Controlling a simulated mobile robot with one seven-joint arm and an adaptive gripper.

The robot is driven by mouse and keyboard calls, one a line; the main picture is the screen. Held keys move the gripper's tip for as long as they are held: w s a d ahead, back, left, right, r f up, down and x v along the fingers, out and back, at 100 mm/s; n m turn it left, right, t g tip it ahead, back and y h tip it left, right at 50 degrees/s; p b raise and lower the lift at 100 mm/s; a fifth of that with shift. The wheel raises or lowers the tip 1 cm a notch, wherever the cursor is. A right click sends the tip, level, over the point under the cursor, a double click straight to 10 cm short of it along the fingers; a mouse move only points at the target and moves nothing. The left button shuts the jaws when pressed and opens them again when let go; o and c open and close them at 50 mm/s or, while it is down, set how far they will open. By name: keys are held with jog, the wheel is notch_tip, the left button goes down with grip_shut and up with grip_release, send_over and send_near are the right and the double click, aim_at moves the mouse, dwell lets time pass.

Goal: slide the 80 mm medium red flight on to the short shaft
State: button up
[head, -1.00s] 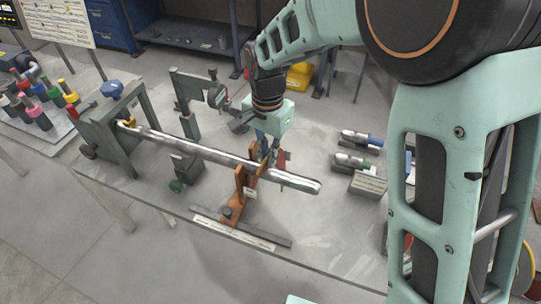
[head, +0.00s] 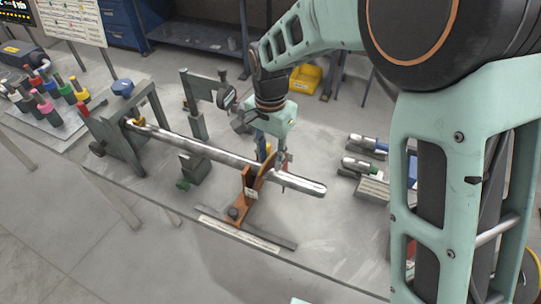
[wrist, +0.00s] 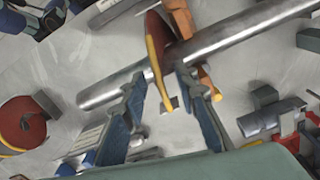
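The silver shaft (head: 205,150) lies across the positioner, with its free end towards the right. A reddish-brown flight with a yellow edge (wrist: 157,45) is at the shaft beside the orange stand (head: 247,195); it also shows in the head view (head: 266,171). Its yellow edge crosses in front of the shaft in the wrist view; whether the flight fully encircles the shaft is unclear.
Another red disc with a yellow edge (wrist: 22,125) is at the left of the wrist view. A dial gauge on an arm (head: 226,97) stands close left of my gripper. Two cylinders (head: 362,164) lie at the right. The table's front right is clear.

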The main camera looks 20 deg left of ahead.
notch_tip(320, 180, up, 12)
dwell(0.6)
